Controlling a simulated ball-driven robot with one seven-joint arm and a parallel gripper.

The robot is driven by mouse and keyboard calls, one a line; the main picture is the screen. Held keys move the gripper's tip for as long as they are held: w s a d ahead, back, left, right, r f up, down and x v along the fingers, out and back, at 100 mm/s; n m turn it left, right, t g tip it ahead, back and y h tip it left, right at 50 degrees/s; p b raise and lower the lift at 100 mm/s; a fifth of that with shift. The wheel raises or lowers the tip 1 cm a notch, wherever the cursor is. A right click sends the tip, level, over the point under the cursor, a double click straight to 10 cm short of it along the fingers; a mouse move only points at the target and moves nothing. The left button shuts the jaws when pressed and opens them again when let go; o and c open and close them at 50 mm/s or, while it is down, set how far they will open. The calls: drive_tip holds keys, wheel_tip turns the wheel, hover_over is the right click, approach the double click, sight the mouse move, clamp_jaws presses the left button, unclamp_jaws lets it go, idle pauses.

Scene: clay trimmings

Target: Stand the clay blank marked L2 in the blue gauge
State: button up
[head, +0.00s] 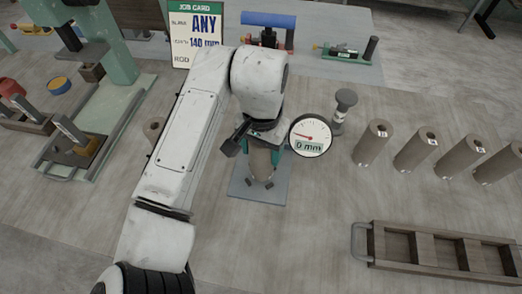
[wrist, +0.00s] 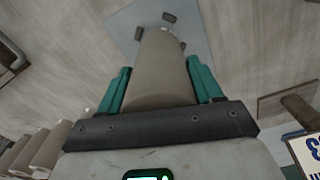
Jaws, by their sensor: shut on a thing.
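My gripper (head: 264,158) has its teal fingers on both sides of a grey-brown clay cylinder (head: 262,162). In the wrist view my gripper (wrist: 160,88) is shut on this clay blank (wrist: 158,70), whose far end points at a blue-grey plate (wrist: 125,25) with small dark stubs. In the head view the blank is over or on this plate (head: 240,188); I cannot tell whether it touches. A round dial (head: 311,135) beside my gripper reads 0 mm. No L2 mark is legible on the held blank.
Several labelled clay cylinders (head: 413,149) stand in a row at right. A slotted wooden tray (head: 445,228) lies in front of them. A grey knobbed post (head: 343,108) stands behind the dial. A green press (head: 112,60) is at left, a job card (head: 197,35) behind.

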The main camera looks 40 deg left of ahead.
drive_tip(key=shift+f, duration=0.9)
drive_tip(key=o, duration=1.5)
drive_tip(key=shift+s+f, duration=0.1)
drive_tip(key=shift+f, duration=0.05)
drive_tip(key=shift+o, duration=0.2)
wheel_tip(320, 180, up, 12)
drive_tip(key=shift+r+b, duration=0.15)
drive_tip(key=shift+b, duration=0.45)
